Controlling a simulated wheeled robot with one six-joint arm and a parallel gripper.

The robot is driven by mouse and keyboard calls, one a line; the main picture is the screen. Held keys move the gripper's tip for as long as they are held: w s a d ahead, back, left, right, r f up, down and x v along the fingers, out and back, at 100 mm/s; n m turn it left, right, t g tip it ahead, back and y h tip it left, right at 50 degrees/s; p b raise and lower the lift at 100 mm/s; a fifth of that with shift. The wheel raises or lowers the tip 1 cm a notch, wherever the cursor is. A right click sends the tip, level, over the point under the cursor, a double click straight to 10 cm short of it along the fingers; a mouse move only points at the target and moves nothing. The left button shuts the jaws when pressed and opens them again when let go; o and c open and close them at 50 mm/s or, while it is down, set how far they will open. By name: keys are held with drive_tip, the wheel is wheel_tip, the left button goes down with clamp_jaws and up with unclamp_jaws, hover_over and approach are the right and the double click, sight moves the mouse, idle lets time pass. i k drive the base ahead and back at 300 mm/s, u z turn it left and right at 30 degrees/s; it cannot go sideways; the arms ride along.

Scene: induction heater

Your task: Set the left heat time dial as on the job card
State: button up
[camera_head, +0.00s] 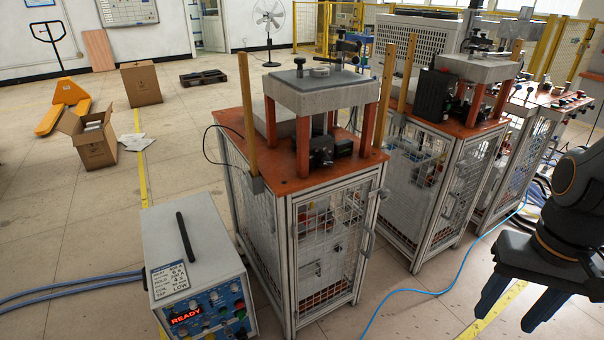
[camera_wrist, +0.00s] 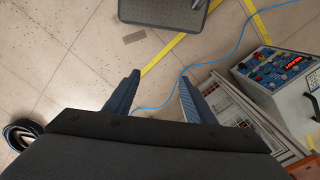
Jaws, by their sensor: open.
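The grey induction heater (camera_head: 205,235) stands on the floor at lower left in the head view, with a black handle on top. Its blue front panel (camera_head: 222,312) carries several small coloured knobs and a red display (camera_head: 186,315) reading READY. I cannot single out the left heat time dial or read its setting. The job card (camera_head: 170,280) is on the heater above the display; its print is small, with LOW on the last line. The heater also shows at right in the wrist view (camera_wrist: 264,70). My gripper (camera_head: 510,314) is open and empty, far right of the heater; its fingers also show in the wrist view (camera_wrist: 159,80).
A caged workstation with an orange top (camera_head: 285,182) stands between the heater and my gripper. More caged stations (camera_head: 420,190) stand behind. A blue cable (camera_head: 420,290) crosses the floor. Open floor lies left, with cardboard boxes (camera_head: 95,145) and a pallet jack (camera_head: 68,98).

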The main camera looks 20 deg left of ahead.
sight(193, 303)
drive_tip(key=u, duration=1.95)
